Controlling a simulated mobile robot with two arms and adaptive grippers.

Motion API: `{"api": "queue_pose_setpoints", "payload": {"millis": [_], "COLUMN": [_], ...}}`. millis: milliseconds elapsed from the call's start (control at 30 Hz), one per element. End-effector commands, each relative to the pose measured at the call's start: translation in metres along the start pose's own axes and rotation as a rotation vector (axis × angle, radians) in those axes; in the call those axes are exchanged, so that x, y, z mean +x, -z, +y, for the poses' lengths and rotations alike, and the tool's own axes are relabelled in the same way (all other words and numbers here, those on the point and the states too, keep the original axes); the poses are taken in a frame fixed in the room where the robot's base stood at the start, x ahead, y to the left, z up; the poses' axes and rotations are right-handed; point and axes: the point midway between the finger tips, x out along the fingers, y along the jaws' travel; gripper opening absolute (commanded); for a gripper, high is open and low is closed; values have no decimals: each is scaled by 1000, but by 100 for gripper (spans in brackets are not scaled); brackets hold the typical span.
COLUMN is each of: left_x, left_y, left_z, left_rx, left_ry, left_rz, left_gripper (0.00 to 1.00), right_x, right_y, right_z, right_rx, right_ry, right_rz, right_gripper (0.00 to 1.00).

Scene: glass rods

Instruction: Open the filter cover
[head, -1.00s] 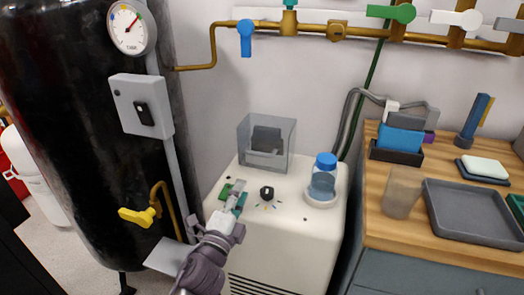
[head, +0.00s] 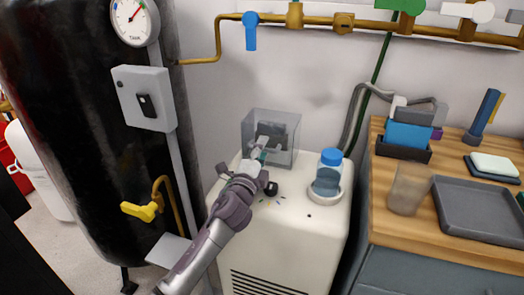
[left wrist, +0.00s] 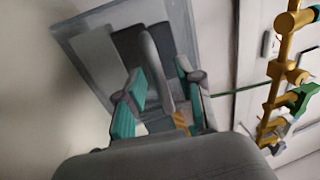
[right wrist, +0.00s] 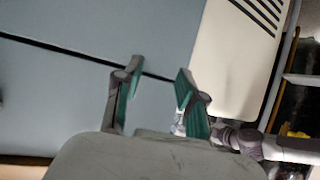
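The filter cover seems to be the see-through grey box (head: 285,128) at the back of the white machine's top; a darker grey part shows inside it. My left gripper (head: 262,150) is right in front of the box, its fingers pointing at it. In the left wrist view the left gripper (left wrist: 160,92) has its fingers apart, with a grey upright bar (left wrist: 156,65) showing between them; I cannot tell whether they touch it. My right gripper (right wrist: 155,95) is open and empty before a blue-grey cabinet front.
The white machine (head: 300,245) bears a blue-capped bottle (head: 328,172) to the right of the box, and a dark knob (head: 271,189) close to my left gripper. A black tank (head: 75,130) stands left. A wooden counter (head: 385,232) with a grey tray (head: 480,207) is right.

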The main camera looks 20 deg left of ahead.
Motion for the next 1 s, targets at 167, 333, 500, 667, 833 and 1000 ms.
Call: {"api": "queue_pose_setpoints", "payload": {"millis": [167,333,500,667,833,1000], "left_x": [2,2,1,1,1,1], "left_y": [0,0,0,0,0,-3], "left_z": [0,0,0,0,0,-1], "left_rx": [-1,0,0,0,0,0], "left_ry": [0,0,0,0,0,-1], "left_rz": [0,0,0,0,0,14], "left_gripper": [37,27,0,0,0,0], "right_x": [0,0,0,0,0,-3], "right_y": [2,2,1,1,1,-8], "right_z": [0,0,0,0,0,2], "right_rx": [0,0,0,0,0,1], "right_ry": [1,1,0,0,0,-4], "right_rz": [8,7,7,6,6,-55], "right_gripper": [40,40,40,40,40,40]}}
